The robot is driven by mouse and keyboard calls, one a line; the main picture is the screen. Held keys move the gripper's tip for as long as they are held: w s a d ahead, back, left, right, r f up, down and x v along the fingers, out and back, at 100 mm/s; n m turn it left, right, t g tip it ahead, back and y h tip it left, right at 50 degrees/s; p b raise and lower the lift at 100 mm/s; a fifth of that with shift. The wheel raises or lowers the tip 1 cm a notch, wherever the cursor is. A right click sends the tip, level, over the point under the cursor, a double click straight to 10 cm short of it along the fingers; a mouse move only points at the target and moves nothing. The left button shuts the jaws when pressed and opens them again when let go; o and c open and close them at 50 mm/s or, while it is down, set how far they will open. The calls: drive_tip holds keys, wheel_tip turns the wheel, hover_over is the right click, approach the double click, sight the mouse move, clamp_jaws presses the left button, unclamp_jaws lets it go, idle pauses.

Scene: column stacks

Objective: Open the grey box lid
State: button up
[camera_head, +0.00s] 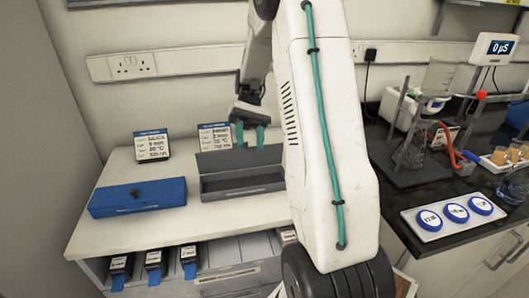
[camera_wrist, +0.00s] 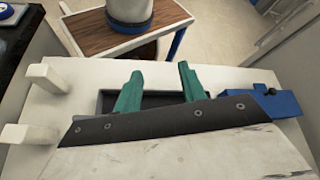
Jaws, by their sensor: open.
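The grey box (camera_head: 243,191) stands on the white bench top, to the right of a blue box. Its lid (camera_head: 238,157) is raised at the back and the dark inside shows.
The closed blue box (camera_head: 137,197) sits left of the grey box. Two label cards (camera_head: 152,146) stand behind the boxes. A dark bench with glassware (camera_head: 410,150) and a white panel of round blue-rimmed pads (camera_head: 455,214) is at the right.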

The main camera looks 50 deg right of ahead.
drive_tip(key=s+a, duration=0.2)
drive_tip(key=s, duration=0.5)
drive_tip(key=shift+s+a+r, duration=0.35)
